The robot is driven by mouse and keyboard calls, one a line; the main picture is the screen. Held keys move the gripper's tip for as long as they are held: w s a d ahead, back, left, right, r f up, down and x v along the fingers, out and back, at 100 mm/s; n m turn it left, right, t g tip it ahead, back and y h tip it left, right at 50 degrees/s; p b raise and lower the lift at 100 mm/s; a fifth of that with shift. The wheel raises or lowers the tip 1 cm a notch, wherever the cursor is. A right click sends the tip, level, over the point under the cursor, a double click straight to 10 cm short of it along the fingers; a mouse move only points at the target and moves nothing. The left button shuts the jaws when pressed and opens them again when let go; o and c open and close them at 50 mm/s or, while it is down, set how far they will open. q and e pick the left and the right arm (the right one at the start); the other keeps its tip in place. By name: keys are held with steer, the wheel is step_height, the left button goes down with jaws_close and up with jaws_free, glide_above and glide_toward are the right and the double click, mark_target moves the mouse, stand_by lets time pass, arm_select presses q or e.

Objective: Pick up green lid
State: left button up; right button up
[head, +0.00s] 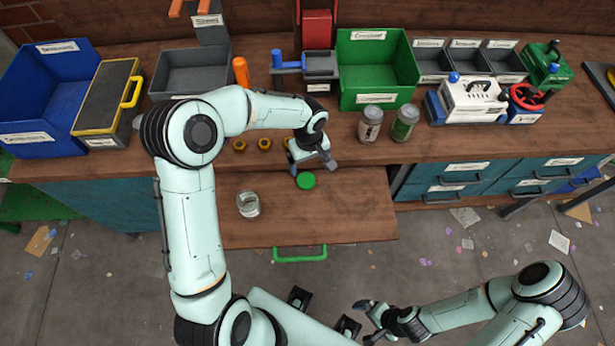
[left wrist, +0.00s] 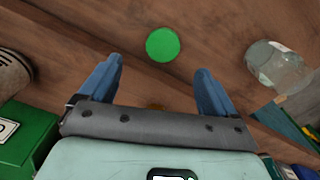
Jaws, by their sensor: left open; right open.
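The green lid (head: 306,180) is a small flat disc on the wooden pull-out board (head: 350,215) below the bench top. My left gripper (head: 311,168) is open above the board, close to the lid. In the left wrist view the lid (left wrist: 162,44) lies just beyond and between the open blue fingertips (left wrist: 159,68); nothing is between the fingers. A clear glass jar (head: 248,205) stands to the left of the lid and also shows in the left wrist view (left wrist: 278,65). My right gripper (head: 364,321) is open and empty, low at the front.
A green bin (head: 350,85) and a blue bin (head: 30,120) stand further back. The board's right part is clear.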

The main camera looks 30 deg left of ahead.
mark_target(307, 183)
arm_select(q)
step_height(307, 183, down, 4)
steer(key=shift+r, duration=0.15)
steer(key=shift+s+f, duration=0.2)
steer(key=shift+f, duration=1.15)
steer(key=shift+s+f, duration=0.15)
steer(key=shift+f, duration=1.2)
steer(key=c, duration=1.1)
steer(key=shift+r, duration=0.15)
steer(key=shift+c, duration=0.6)
